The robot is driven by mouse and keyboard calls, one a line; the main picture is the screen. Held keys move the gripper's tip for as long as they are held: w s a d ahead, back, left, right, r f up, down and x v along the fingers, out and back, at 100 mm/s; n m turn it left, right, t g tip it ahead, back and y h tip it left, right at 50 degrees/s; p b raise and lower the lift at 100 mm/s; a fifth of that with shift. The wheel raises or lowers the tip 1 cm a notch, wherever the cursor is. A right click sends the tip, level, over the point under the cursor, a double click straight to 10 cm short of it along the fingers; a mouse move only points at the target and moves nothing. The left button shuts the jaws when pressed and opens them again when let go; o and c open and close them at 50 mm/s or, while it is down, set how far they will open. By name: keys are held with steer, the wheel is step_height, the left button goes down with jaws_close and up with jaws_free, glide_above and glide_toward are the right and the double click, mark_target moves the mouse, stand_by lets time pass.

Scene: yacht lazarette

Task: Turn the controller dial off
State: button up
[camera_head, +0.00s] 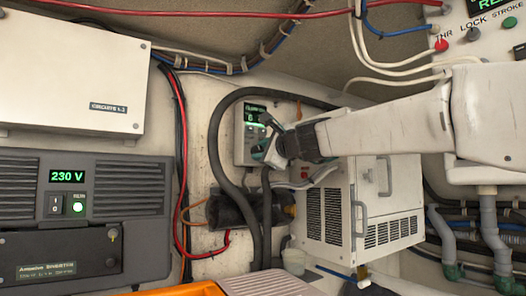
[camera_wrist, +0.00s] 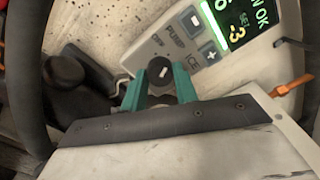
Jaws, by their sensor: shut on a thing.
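The controller (camera_head: 243,148) is a pale panel on the back wall with a lit green display. In the wrist view the controller (camera_wrist: 146,50) looks tilted; its display (camera_wrist: 238,25) reads "-3" beside "SET", with "OK" next to it. Labels "PUMP" and "ICE" and plus and minus buttons show. The dark round dial (camera_wrist: 160,67) has a light mark on its face and sits between the teal fingers of my gripper (camera_wrist: 160,82). The fingers close on its sides. In the head view my gripper (camera_head: 268,149) covers the controller's lower right, hiding the dial.
A white vented unit (camera_head: 335,226) with handles stands below my arm. A thick black hose (camera_head: 214,150) curves close by the controller's left. A grey inverter (camera_head: 120,200) reading "230 V" and a white box (camera_head: 70,75) are at left. Cables (camera_head: 290,35) run above.

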steer(key=n, duration=0.4)
steer(key=shift+n, duration=2.3)
steer(key=shift+f, duration=0.1)
steer(key=o, duration=1)
steer(key=shift+s, duration=0.1)
steer(key=v, duration=0.7)
steer(key=shift+s+d, duration=0.2)
steer(key=shift+s, duration=0.05)
